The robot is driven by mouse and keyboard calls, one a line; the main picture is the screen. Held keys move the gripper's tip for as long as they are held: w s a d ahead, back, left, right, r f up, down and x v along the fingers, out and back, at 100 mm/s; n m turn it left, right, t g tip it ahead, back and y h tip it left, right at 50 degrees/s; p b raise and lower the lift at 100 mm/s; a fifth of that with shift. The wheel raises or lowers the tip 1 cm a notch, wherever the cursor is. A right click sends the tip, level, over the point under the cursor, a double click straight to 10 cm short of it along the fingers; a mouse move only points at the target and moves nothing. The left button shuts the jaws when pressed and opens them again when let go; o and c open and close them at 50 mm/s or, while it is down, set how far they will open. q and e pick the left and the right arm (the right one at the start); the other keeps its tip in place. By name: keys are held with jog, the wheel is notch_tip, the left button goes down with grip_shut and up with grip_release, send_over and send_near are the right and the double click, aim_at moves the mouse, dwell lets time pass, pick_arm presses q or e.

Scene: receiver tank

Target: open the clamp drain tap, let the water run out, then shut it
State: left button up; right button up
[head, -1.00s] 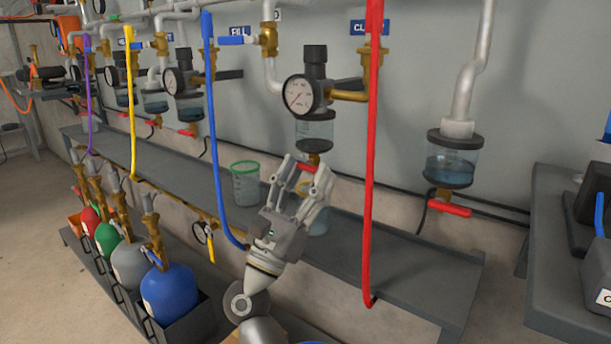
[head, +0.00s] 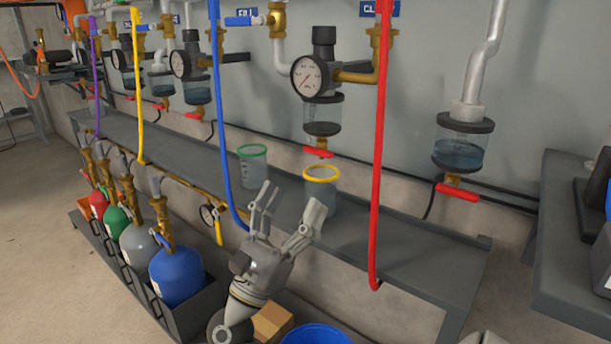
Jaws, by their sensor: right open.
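The clamp drain tap (head: 318,153) has a red lever and hangs under the clear bowl (head: 323,112) of the gauge unit below the partly hidden "CL…" sign (head: 380,9). Its lever lies crosswise, like those of the neighbouring taps. I cannot tell clearly how much water is in the bowl. A clear beaker with a yellow rim (head: 321,174) stands on the shelf below the tap. My right gripper (head: 290,206) is open and empty, in front of the shelf, below and left of that beaker, apart from the tap. My left gripper is not in view.
A red hose (head: 379,170) hangs right of the tap and a blue hose (head: 221,130) left of it. A green-rimmed beaker (head: 253,166) stands on the grey shelf (head: 415,255). A separate water bowl (head: 458,150) hangs right. Gas cylinders (head: 178,275) stand lower left.

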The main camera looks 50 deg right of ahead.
jog(key=v, duration=0.3)
jog(key=shift+a+f, duration=0.3)
dwell(0.4)
